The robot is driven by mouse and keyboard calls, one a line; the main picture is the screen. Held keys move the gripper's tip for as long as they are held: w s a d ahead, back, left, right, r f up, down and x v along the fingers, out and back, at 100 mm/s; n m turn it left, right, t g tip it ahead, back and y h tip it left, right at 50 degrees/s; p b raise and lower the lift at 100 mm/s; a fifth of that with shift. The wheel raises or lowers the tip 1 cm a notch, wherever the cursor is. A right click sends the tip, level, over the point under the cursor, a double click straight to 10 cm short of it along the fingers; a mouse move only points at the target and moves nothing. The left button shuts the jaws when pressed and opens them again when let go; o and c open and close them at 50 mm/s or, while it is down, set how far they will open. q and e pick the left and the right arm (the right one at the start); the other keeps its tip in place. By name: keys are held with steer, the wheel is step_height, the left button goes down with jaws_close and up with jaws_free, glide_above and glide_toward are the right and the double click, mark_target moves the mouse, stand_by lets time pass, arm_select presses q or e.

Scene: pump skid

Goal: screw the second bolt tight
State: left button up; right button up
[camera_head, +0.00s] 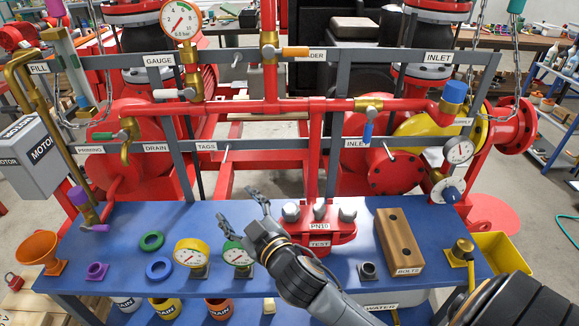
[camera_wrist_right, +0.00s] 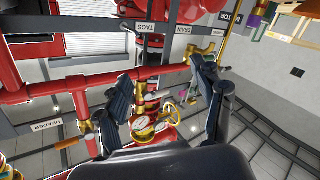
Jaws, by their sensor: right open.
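The red test flange (camera_head: 318,229), labelled PN10 and TEST, sits on the blue bench. Several grey bolt heads stand on its top: a left one (camera_head: 291,211), a middle one (camera_head: 320,208) and a right one (camera_head: 347,213). How tight each is cannot be told. A wooden bolt block (camera_head: 399,245) stands to the right of the flange, with dark holes in its top. My right gripper (camera_head: 241,207) is open and empty, left of the flange and above the bench. Its spread fingers also show in the right wrist view (camera_wrist_right: 160,76). My left gripper is not in view.
A yellow gauge (camera_head: 191,252) and a green gauge (camera_head: 237,253) stand left of my right arm. A green ring (camera_head: 151,241), a blue ring (camera_head: 159,268) and an orange funnel (camera_head: 38,250) are further left. Red pipework (camera_head: 314,150) rises behind the flange.

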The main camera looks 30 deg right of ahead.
steer(key=w+a+r+n+t+y, duration=0.3)
steer(key=a+r+n+y, duration=0.35)
steer(key=r, duration=0.35)
steer(key=s+a+r+n+g+y, duration=0.3)
steer(key=a+r+n+g+y, duration=0.2)
steer(key=a+n+g+y, duration=0.65)
steer(key=n+g+h, duration=0.8)
steer(key=g+h, duration=0.1)
steer(key=h, duration=1)
glide_above(291, 210)
step_height(291, 210, down, 10)
step_height(291, 210, down, 12)
steer(key=p, duration=0.3)
steer(key=shift+f+p, duration=0.25)
steer(key=shift+p, duration=0.05)
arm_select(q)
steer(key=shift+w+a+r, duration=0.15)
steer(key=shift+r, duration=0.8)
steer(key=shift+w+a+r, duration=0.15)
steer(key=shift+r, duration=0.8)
arm_select(e)
steer(key=shift+f, duration=0.7)
